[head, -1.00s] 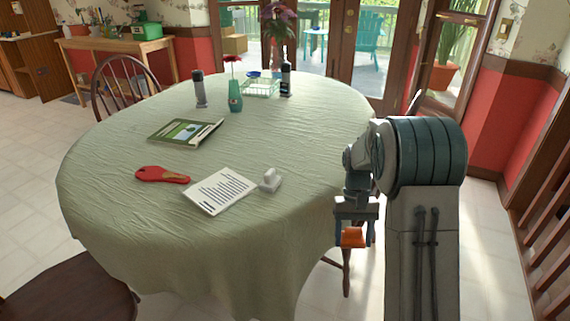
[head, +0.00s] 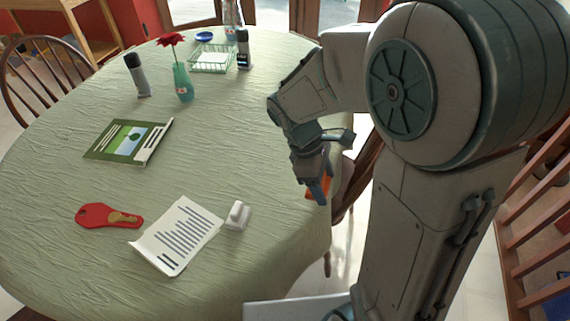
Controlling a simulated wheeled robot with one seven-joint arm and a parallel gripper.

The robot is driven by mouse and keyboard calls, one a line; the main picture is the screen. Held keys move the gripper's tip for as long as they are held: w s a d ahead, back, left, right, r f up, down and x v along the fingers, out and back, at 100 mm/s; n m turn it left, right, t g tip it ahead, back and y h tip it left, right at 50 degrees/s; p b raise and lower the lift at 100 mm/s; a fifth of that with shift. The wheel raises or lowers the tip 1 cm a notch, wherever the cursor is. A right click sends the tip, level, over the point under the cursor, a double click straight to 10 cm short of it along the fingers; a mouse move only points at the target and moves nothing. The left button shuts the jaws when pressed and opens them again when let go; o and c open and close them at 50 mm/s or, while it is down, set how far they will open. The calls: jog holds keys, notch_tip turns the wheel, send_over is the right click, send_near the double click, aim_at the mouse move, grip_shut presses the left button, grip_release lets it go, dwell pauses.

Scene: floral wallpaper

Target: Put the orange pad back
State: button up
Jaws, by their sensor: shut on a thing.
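My gripper (head: 318,190) hangs at the right edge of the round table. It is shut on the orange pad (head: 311,188), which is mostly hidden behind the fingers. Only a small orange patch of the pad shows. I cannot tell whether the pad touches the tablecloth.
The table (head: 215,130) has a pale green cloth. On it are a white paper (head: 178,236), a white block-like object (head: 237,215), a red key-shaped thing (head: 108,216), a green booklet (head: 128,140), a dark bottle (head: 137,76), a flower vase (head: 182,82) and a wire basket (head: 212,59). Bare cloth lies mid-table.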

send_over(294, 190)
jog(key=a, duration=0.1)
jog(key=f, duration=0.7)
jog(key=shift+w+a, duration=0.15)
jog(key=shift+w, duration=0.15)
jog(key=shift+f, duration=2.1)
jog(key=o, duration=1)
jog(key=shift+c, duration=0.2)
